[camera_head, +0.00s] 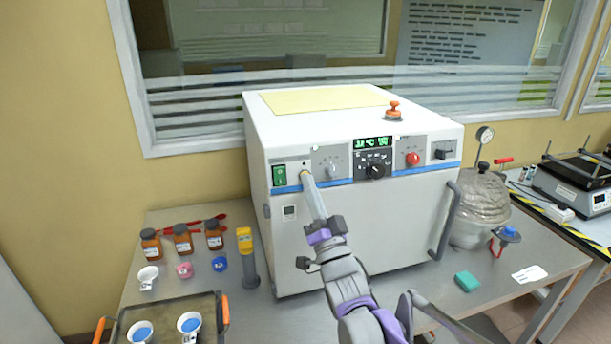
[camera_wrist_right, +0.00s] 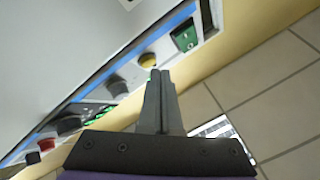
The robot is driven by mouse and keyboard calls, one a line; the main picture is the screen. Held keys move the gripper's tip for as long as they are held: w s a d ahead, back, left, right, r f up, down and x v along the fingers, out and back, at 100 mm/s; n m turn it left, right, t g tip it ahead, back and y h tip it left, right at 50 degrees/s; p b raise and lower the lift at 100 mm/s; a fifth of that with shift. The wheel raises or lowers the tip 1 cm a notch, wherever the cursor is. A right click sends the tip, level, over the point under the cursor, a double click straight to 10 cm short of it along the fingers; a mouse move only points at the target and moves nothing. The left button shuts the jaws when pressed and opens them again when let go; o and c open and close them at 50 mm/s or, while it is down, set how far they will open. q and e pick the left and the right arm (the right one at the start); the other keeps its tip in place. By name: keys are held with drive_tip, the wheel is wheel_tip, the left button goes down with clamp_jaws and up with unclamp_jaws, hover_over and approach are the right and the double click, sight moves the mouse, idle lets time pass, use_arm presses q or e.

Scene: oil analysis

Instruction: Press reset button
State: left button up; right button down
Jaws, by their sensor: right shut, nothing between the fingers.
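The white oven-like machine (camera_head: 355,232) stands on the table with a control panel along its upper front. A round yellow button (camera_wrist_right: 148,60) sits on the panel between the green switch (camera_head: 279,175) and a grey knob (camera_head: 331,170). No label on it is readable. My right gripper (camera_head: 306,178) is shut and empty, with its tips at the yellow button, which they largely cover in the head view. In the wrist view the fingertips (camera_wrist_right: 157,75) are just beside the button; I cannot tell whether they touch it. My left gripper is not in view.
The panel also has a black knob (camera_head: 376,171), a red knob (camera_head: 413,159) and a green display (camera_head: 373,142). Brown bottles (camera_head: 183,239) and a tray (camera_head: 168,310) are at left. A metal vessel with a gauge (camera_head: 480,207) stands at right.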

drive_tip(key=shift+s+d, duration=0.1)
drive_tip(key=shift+s, duration=0.15)
drive_tip(key=shift+r, duration=0.1)
drive_tip(key=s, duration=0.1)
drive_tip(key=s+d+p, duration=0.1)
drive_tip(key=s, duration=0.1)
drive_tip(key=s+r, duration=0.1)
drive_tip(key=shift+s+d, duration=0.25)
drive_tip(key=shift+s, duration=0.1)
idle(0.5)
drive_tip(key=s+d+f+g+h+p, duration=0.1)
drive_tip(key=s+d+f+g+h, duration=0.3)
drive_tip(key=f, duration=0.3)
drive_tip(key=s+d+f+g+h+p, duration=0.1)
drive_tip(key=s+d+f+g+h, duration=0.1)
drive_tip(key=d+f+g+h, duration=0.35)
drive_tip(key=s+d+f+n+g, duration=0.1)
drive_tip(key=s+d+f+g, duration=0.2)
drive_tip(key=s+f, duration=0.6)
drive_tip(key=s+d+f+n+g, duration=0.2)
drive_tip(key=s+d+f+g, duration=0.2)
drive_tip(key=s+f, duration=0.5)
drive_tip(key=s+g, duration=0.1)
drive_tip(key=s, duration=0.1)
drive_tip(key=shift+s+d+p, duration=0.3)
drive_tip(key=shift+s+p, duration=0.05)
drive_tip(key=shift+p, duration=0.05)
